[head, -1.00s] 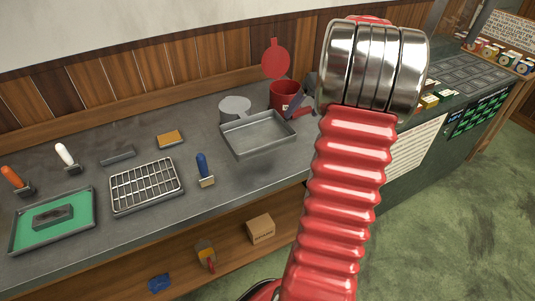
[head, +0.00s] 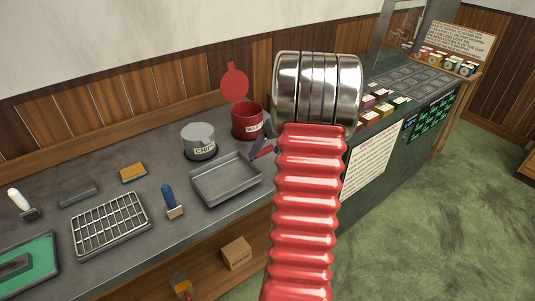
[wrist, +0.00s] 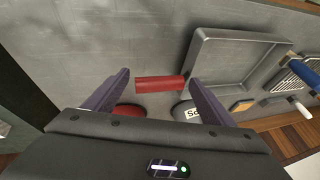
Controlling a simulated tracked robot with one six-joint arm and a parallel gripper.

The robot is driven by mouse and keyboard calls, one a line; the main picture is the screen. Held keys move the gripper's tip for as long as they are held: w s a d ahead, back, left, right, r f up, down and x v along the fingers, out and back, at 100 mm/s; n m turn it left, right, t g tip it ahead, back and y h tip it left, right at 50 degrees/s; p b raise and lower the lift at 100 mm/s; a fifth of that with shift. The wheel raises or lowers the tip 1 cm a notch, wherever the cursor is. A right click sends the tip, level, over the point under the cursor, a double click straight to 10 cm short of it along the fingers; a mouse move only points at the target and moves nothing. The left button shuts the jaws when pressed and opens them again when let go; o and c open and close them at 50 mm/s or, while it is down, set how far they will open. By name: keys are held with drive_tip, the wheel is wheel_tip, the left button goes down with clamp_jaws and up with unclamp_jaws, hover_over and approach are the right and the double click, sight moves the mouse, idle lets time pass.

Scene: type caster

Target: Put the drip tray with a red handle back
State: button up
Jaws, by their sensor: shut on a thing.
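The drip tray (head: 226,182) is a shallow grey metal pan in the middle of the head view, at the counter's front side. It looks about level and empty. In the wrist view, the tray (wrist: 235,62) is at upper right, with its red handle (wrist: 160,84) pointing left between my fingers. My gripper (wrist: 158,78) is shut on the red handle. In the head view, my red arm hides most of the gripper; only dark finger parts show near the tray's right corner. I cannot tell whether the tray touches the counter.
A cardboard box (head: 237,253) sits on the shelf below.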

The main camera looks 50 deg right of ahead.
drive_tip(key=shift+f, duration=0.9)
drive_tip(key=o, duration=1.8)
drive_tip(key=shift+o, duration=0.2)
drive_tip(key=shift+r, duration=0.1)
drive_tip(key=v, duration=1.1)
drive_tip(key=shift+s+r, duration=0.25)
drive_tip(key=shift+r, duration=0.1)
